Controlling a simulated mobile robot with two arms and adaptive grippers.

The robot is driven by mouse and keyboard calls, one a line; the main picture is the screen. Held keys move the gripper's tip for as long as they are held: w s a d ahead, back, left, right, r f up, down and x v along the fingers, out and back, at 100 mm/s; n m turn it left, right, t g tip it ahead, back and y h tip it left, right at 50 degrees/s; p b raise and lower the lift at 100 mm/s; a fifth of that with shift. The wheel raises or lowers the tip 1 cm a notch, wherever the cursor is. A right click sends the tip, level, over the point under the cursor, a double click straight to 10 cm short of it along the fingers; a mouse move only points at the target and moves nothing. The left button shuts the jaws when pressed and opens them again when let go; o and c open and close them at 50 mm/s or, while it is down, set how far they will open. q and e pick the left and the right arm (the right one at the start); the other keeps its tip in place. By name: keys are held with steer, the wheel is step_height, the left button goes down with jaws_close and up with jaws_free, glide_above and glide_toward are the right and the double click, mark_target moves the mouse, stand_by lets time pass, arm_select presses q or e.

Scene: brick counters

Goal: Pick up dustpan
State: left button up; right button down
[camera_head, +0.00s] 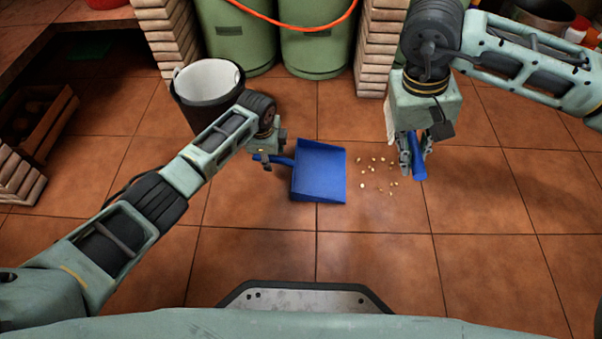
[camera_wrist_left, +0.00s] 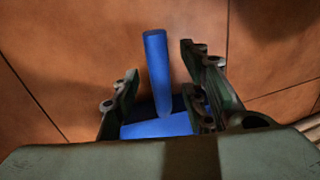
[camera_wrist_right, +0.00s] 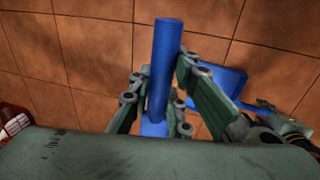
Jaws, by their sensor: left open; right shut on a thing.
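The blue dustpan (camera_head: 322,172) lies on the tiled floor in the middle of the head view, its handle pointing left. My left gripper (camera_head: 267,165) is at the handle and open. In the left wrist view the blue handle (camera_wrist_left: 156,70) stands between the spread fingers of my left gripper (camera_wrist_left: 160,85), and I see a gap on both sides. My right gripper (camera_head: 411,165) is shut on a blue handled tool (camera_head: 418,158), right of the dustpan. Its handle (camera_wrist_right: 165,65) also shows in the right wrist view; its lower end is hidden.
Several pale crumbs (camera_head: 378,175) lie on the floor between the dustpan and my right gripper. A black bin with a white liner (camera_head: 207,84) stands behind my left arm. Green gas cylinders (camera_head: 314,45) and brick pillars (camera_head: 376,50) close off the back. Floor in front is clear.

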arm_select(q)
step_height(320, 180, down, 2)
steer(key=shift+w+f+b, duration=0.1)
steer(key=shift+w+b, duration=0.05)
steer(key=shift+b, duration=0.35)
steer(key=shift+r, duration=0.2)
jaws_close()
